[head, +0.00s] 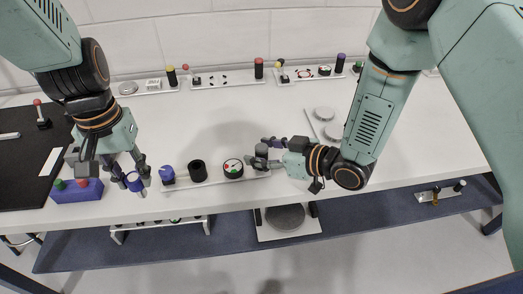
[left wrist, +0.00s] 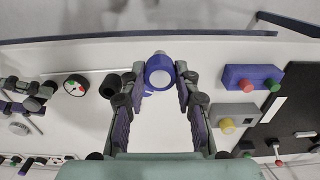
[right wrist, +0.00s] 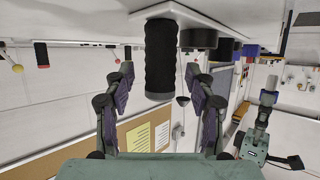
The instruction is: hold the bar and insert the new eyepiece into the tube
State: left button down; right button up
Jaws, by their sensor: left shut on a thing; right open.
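My left gripper (head: 133,178) is shut on a blue eyepiece with a pale round face (left wrist: 159,70), held above the table's front edge. The black open-topped tube (head: 198,172) stands on the fixture's plate, right of the held eyepiece; it also shows in the left wrist view (left wrist: 111,86). A blue round piece (head: 167,174) stands on the plate between them. The bar is a black ribbed upright grip (right wrist: 161,58) at the plate's right end. My right gripper (head: 264,152) is open, with the bar between its fingers in the right wrist view; no contact is clear.
A round gauge (head: 233,168) stands between tube and bar. A blue block with buttons (head: 77,193) lies left of my left gripper. Grey discs (head: 324,114) lie behind my right gripper. More fixtures line the back edge. The table's middle is clear.

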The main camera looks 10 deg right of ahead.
jog(key=shift+w+a+f, duration=0.1)
jog(key=shift+a, duration=0.1)
grip_shut()
dwell(0.6)
dwell(1.1)
jog(key=shift+c, duration=0.2)
grip_release()
jog(key=shift+d, duration=0.1)
